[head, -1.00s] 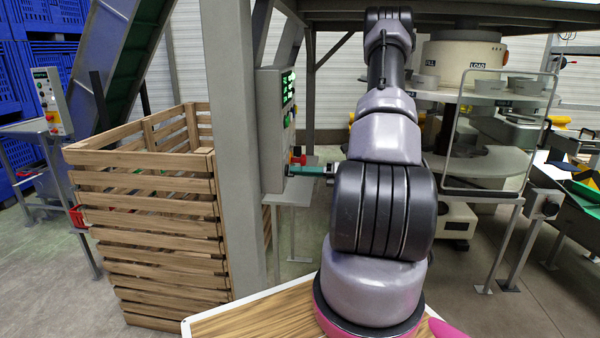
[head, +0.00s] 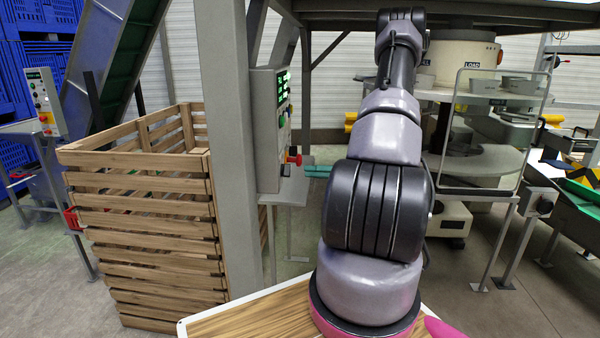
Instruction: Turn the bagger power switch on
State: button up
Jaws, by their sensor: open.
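A grey control box (head: 266,130) is fixed beside the grey post, its button face turned right and seen nearly edge-on. It has lit green displays (head: 282,86), green buttons and a red knob (head: 293,155) low on that face. I cannot tell which control is the bagger power switch, or its position. My gripper (head: 317,171) shows as teal fingers just right of the box, a little below and right of the red knob. It is open, looks empty and stands apart from the box. My arm hides the rest of it.
A slatted wooden crate (head: 150,250) stands left of the grey post (head: 228,200). A second control panel (head: 43,103) is at far left. A round machine with a clear guard (head: 480,170) stands right of my arm. A small shelf (head: 290,188) sits below the box.

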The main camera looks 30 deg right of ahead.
jog(key=shift+v, duration=2.65)
jog(key=shift+s, duration=0.1)
